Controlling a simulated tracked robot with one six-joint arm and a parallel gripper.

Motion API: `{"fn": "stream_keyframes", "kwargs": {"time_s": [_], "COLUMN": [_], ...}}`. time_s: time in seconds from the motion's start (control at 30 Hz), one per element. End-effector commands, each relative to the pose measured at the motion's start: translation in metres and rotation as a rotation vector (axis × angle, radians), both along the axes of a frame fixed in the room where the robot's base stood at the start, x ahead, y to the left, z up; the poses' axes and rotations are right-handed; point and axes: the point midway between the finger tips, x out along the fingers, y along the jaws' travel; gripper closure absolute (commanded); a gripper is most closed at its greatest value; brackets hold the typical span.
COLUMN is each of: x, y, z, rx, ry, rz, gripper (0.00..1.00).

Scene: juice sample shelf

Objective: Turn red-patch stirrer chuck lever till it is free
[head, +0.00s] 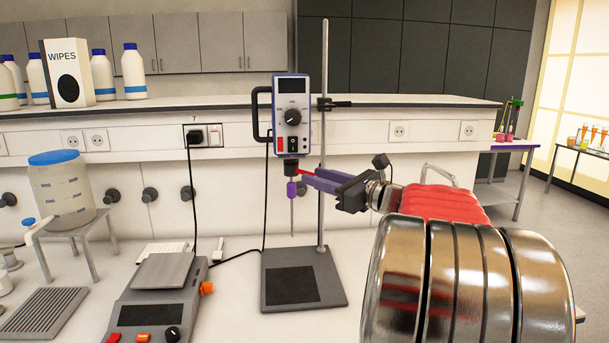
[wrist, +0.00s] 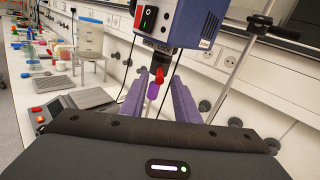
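The stirrer (head: 292,115) is a blue and white unit with a red patch (head: 280,144), clamped to an upright rod. Its black chuck (head: 291,168) hangs below, with a red lever (head: 305,171) pointing right towards my gripper (head: 308,178). In the wrist view the red lever (wrist: 159,75) points towards the camera, between the purple fingertips of my gripper (wrist: 160,78). The fingers stand apart, with visible gaps beside the lever; contact is not visible. A purple piece (head: 291,190) sits on the thin shaft under the chuck.
The rod (head: 323,215) stands close behind my fingers on a dark base plate (head: 335,290). A balance (head: 160,295) stands left of it, with a cable behind. A tank (head: 60,195) on a stand is farther left. Bench right of the balance is mostly clear.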

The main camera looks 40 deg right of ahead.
Motion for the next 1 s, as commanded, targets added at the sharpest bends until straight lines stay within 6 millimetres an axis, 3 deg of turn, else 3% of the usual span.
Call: {"fn": "stream_keyframes", "kwargs": {"time_s": [0.1,0.3,0.67,1.0], "x": [0.02,0.04,0.046,0.046], "y": [0.003,0.005,0.005,0.006], "z": [0.0,0.0,0.0,0.0], "rx": [0.0,0.0,0.0,0.0], "ry": [-0.001,-0.001,0.0,-0.001], "rz": [0.003,0.003,0.002,0.002], "gripper": [0.72,0.72,0.72,0.94]}}
